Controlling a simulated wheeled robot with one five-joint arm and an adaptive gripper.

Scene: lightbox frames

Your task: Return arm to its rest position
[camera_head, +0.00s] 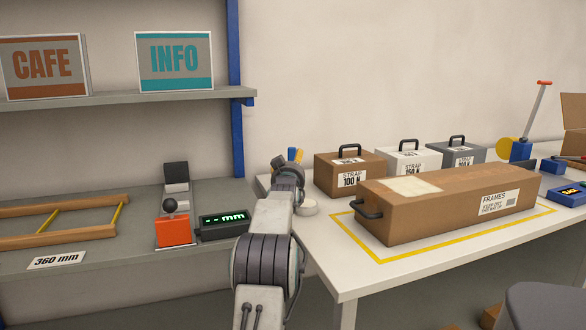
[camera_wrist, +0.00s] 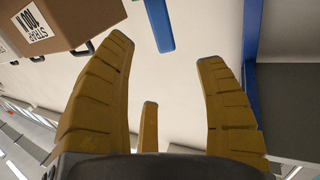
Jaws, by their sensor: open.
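My arm reaches forward and up from the bottom of the head view, in front of the gap between the shelf unit and the white table. My gripper (camera_wrist: 165,55) shows in the wrist view with its yellow-brown fingers spread wide and nothing between them. In the head view the gripper is mostly hidden behind my own wrist; only a bit of yellow shows. The brown STRAP 100 N box (camera_head: 349,174) stands to the right of my wrist. The same box shows at the upper left of the wrist view (camera_wrist: 65,22), apart from the fingers.
A long FRAMES carton (camera_head: 450,200) lies on the white table (camera_head: 330,262), inside a yellow outline. Two more strap boxes stand behind it. Left of my arm, the grey shelf (camera_head: 120,258) holds a display (camera_head: 222,223), an orange device (camera_head: 173,231) and a wooden frame (camera_head: 60,207).

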